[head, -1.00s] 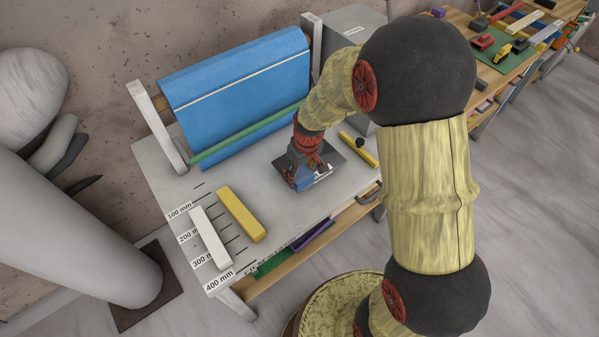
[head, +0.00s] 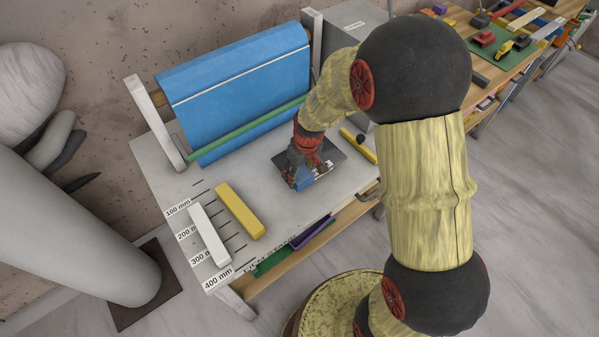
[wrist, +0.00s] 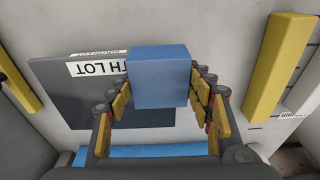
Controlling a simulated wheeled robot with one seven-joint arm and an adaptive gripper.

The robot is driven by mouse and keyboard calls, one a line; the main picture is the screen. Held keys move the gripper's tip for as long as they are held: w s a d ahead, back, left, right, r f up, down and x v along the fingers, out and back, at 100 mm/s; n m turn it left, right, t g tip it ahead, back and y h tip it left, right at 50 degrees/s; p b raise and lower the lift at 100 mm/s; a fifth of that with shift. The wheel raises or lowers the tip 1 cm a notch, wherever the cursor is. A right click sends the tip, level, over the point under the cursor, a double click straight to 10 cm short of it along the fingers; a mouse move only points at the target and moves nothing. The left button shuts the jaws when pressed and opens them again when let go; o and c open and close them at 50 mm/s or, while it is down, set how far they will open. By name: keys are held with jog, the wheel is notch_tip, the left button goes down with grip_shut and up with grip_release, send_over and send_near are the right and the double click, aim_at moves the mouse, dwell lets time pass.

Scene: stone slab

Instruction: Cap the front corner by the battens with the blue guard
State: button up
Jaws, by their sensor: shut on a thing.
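The blue guard (head: 305,183) is a small block held between the fingers of my gripper (head: 302,174). In the wrist view the guard (wrist: 159,78) sits between both finger pads of my gripper (wrist: 160,92), over the dark labelled plate (wrist: 70,105). I cannot tell the gap below it. The battens, one yellow (head: 240,210) and one white (head: 209,235), lie side by side at the left of the pale slab (head: 280,222). The slab's front corner by the battens is near the "400 mm" mark (head: 218,278) and looks bare.
A blue sheet roll (head: 235,95) on white posts stands along the back, with a green bar (head: 245,130). A thin yellow bar with a dark knob (head: 358,146) lies right of the plate. A grey box (head: 350,35) stands behind. The slab between plate and battens is clear.

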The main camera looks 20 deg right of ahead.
jog(key=shift+f+b, duration=0.4)
jog(key=shift+f, duration=0.2)
jog(key=o, duration=1.1)
jog(key=r, duration=0.4)
jog(key=s+r, duration=0.1)
jog(key=r, duration=0.7)
jog(key=shift+s+d, duration=0.3)
jog(key=shift+d, duration=0.05)
